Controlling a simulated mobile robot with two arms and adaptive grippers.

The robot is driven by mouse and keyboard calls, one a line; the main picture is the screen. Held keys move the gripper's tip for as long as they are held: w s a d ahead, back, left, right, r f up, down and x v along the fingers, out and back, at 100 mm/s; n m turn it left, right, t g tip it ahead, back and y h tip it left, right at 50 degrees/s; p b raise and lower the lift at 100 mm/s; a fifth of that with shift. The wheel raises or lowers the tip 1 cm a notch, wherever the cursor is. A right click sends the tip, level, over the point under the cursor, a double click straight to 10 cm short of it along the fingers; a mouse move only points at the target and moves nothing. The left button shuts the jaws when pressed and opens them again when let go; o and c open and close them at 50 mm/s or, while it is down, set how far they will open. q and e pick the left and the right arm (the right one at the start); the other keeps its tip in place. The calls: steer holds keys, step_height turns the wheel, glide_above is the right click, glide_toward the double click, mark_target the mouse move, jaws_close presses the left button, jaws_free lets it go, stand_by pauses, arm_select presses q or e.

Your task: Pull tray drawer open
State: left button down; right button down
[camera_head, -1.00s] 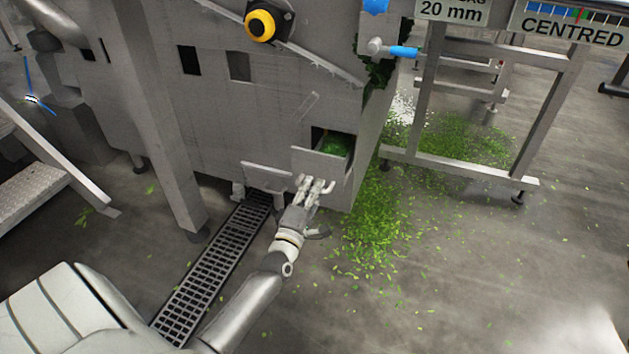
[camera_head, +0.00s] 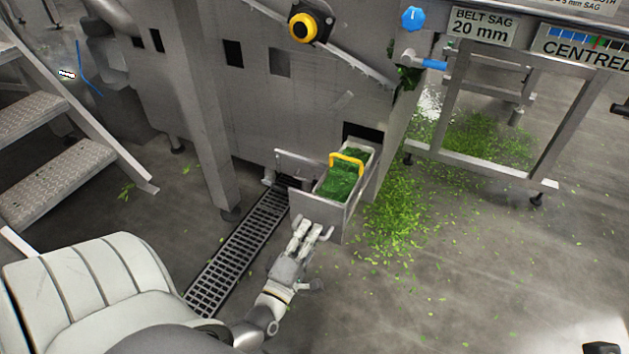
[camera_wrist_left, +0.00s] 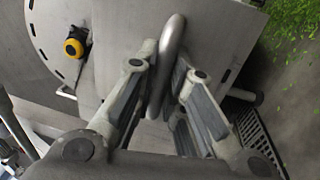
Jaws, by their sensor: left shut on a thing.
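The tray drawer (camera_head: 316,214) is a grey metal box, pulled part of the way out of the slot in the machine's side in the head view. Inside it are green leaves (camera_head: 341,183) and a yellow handle (camera_head: 347,159). My left gripper (camera_head: 312,232) is at the drawer's front face. In the left wrist view its fingers (camera_wrist_left: 164,88) are shut on the drawer's rounded metal handle (camera_wrist_left: 168,62), with the front plate (camera_wrist_left: 130,40) just beyond. The back end of the drawer is hidden in the slot. My right gripper is not in view.
A floor drain grate (camera_head: 238,243) runs beside the drawer. Scattered leaves (camera_head: 395,210) lie on the floor to the right. Metal steps (camera_head: 65,165) stand at the left, and a conveyor frame (camera_head: 480,168) at the right. The floor at lower right is mostly clear.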

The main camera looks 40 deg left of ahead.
arm_select(q)
steer(key=shift+s, duration=0.2)
steer(key=c, duration=1.5)
jaws_free()
steer(key=v, duration=1.2)
steer(key=shift+d+f, duration=0.1)
